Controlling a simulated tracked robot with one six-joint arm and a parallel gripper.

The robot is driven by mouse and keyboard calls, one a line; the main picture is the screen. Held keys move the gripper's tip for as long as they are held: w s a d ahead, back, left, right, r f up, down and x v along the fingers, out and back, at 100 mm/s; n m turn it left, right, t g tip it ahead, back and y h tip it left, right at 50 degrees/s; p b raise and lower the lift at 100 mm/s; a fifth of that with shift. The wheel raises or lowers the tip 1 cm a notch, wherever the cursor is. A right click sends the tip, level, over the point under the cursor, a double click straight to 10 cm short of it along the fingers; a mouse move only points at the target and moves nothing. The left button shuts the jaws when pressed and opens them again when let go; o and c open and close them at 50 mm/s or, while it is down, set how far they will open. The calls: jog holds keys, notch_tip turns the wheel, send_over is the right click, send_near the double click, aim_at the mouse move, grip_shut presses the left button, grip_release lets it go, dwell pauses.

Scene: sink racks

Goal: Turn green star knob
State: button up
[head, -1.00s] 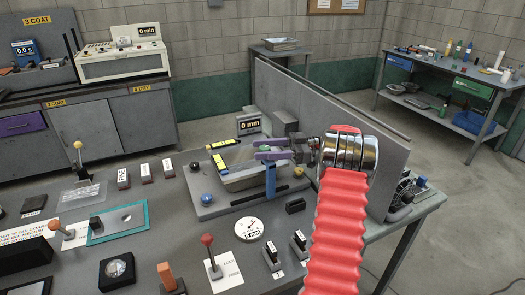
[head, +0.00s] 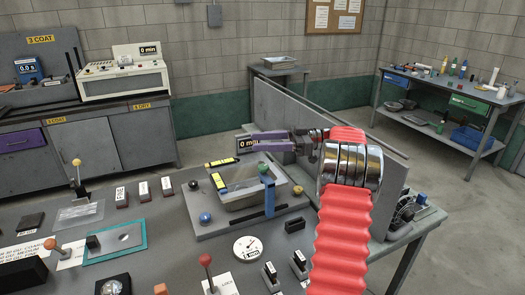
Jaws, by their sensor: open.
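A green knob (head: 264,169) sits on top of an upright blue post at the right side of a grey fixture (head: 215,226) on the bench. Its star shape is too small to make out. My gripper (head: 246,142), with purple fingers, is open and points left. It shows above the knob in the head view, apart from it, with nothing between the fingers.
A grey panel (head: 320,130) stands upright behind my arm. Open air surrounds the fingers on the left.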

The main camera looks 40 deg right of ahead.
jog(key=shift+r, duration=0.1)
jog(key=w+a+r+m+t+h, duration=0.4)
jog(key=w+a+r+h, duration=0.2)
jog(key=r+h, duration=0.3)
jog(key=w+a+r+m+t+h, duration=0.45)
jog(key=w+a+r+h, duration=0.2)
jog(key=r, duration=0.45)
jog(key=s+a+f+g, duration=0.4)
jog(key=s+a+f, duration=0.4)
jog(key=s, duration=0.4)
jog(key=s+a+f+m+g, duration=0.1)
jog(key=s+a+f+g, duration=0.4)
jog(key=s, duration=0.8)
jog(key=s+a+f+m+g, duration=0.1)
jog(key=s+a+f+g, duration=0.3)
jog(key=s+a+f, duration=0.7)
notch_tip(320, 180, down, 3)
jog(key=shift+s+f+y, duration=0.2)
jog(key=shift+s+y, duration=0.15)
jog(key=shift+s, duration=0.5)
jog(key=shift+m, duration=0.25)
jog(key=c, duration=0.3)
jog(key=shift+a, duration=0.2)
jog(key=shift+c, duration=0.6)
